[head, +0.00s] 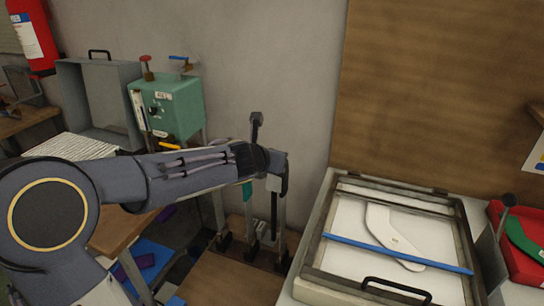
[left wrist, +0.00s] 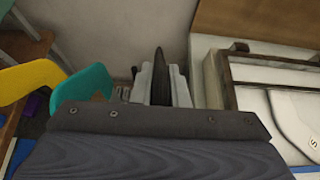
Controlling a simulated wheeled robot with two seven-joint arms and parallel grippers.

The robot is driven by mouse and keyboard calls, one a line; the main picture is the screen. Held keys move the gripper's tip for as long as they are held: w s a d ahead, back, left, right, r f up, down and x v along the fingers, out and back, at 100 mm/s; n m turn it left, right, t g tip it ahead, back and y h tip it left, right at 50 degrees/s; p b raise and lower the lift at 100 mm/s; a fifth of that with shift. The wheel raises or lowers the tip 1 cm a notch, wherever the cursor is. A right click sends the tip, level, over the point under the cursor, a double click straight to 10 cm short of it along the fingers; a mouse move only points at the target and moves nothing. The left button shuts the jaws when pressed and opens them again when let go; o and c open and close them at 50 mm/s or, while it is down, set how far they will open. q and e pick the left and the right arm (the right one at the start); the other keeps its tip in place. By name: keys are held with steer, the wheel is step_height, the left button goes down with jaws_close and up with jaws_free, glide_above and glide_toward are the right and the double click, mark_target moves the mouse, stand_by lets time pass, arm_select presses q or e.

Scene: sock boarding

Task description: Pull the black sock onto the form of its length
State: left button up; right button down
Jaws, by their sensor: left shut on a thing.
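My left gripper (head: 276,188) is at the end of the arm reaching across from the left, above the wooden surface. In the left wrist view its pale fingers (left wrist: 160,88) are shut on a narrow black thing, which looks like the black sock (left wrist: 158,75). In the head view a dark strip (head: 274,215) shows below the gripper; I cannot tell whether it is the sock or part of the stand behind. A flat white foot-shaped form (head: 393,238) lies in the framed press at right; its letter S shows in the left wrist view (left wrist: 300,115). My right gripper is out of view.
The framed press (head: 312,262) has a blue bar (head: 395,253) across it and a black front handle. A red tray (head: 500,225) with a green shape stands at far right. A green machine (head: 175,105) stands behind my arm. A brown board rises behind the press.

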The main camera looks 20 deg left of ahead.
mark_target(272, 176)
arm_select(q)
steer(key=shift+f+b, duration=3)
steer(key=shift+f, duration=0.25)
steer(key=o, duration=0.8)
steer(key=shift+r, duration=0.1)
steer(key=shift+o, duration=0.2)
steer(key=p+v, duration=0.2)
steer(key=v, duration=0.5)
steer(key=shift+s+r, duration=0.15)
steer(key=shift+s, duration=0.25)
